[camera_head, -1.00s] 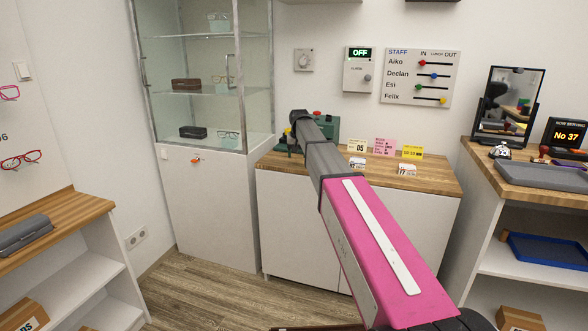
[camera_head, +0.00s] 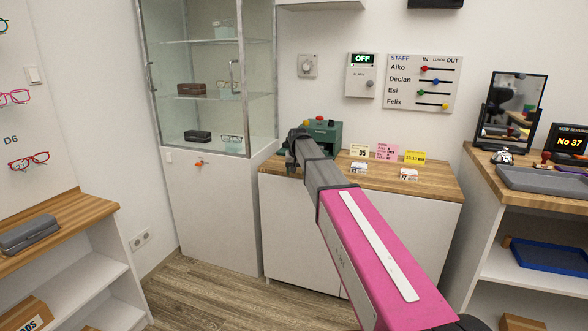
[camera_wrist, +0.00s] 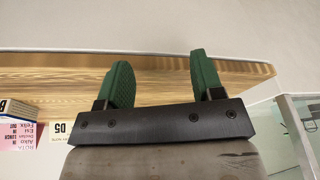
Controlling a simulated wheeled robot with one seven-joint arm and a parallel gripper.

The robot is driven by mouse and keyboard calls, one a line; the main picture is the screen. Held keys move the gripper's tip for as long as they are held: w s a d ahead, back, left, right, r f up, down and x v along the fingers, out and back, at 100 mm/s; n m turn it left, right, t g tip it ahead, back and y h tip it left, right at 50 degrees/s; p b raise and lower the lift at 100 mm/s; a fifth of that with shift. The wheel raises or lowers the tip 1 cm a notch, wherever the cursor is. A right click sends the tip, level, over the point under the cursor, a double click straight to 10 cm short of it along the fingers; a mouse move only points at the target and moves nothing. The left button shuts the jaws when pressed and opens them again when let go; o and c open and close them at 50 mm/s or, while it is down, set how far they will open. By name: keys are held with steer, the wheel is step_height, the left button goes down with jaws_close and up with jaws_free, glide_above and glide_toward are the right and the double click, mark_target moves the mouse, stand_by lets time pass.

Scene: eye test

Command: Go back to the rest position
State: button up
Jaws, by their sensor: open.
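My arm is pink and grey and reaches from the lower right of the head view to the wooden-topped counter (camera_head: 432,178). My gripper (camera_head: 292,160) is at its far end, over the left part of the counter, in front of a green device (camera_head: 325,137) with red and yellow knobs. In the wrist view my gripper (camera_wrist: 163,82) shows two green fingers spread apart with nothing between them. The wooden edge (camera_wrist: 155,70) passes behind the fingers. In the head view the fingertips are small and hard to make out.
A glass display cabinet (camera_head: 205,152) stands just left of the counter. Small cards, including a D5 card (camera_head: 359,151), stand on the counter right of my arm. A mirror (camera_head: 511,106) and a grey tray (camera_head: 543,179) are on the right desk. Floor (camera_head: 215,292) is clear at lower left.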

steer(key=s+d+f+g, duration=0.1)
steer(key=s+d+f, duration=0.3)
steer(key=s+f, duration=0.4)
steer(key=s+d+f+g, duration=0.1)
steer(key=s+d+f, duration=0.4)
steer(key=s, duration=1.1)
steer(key=s+d+f+g, duration=0.1)
steer(key=s+d+f, duration=0.3)
steer(key=s+f, duration=0.6)
steer(key=s, duration=0.2)
steer(key=shift+s+d+f, duration=0.3)
steer(key=shift+s, duration=0.05)
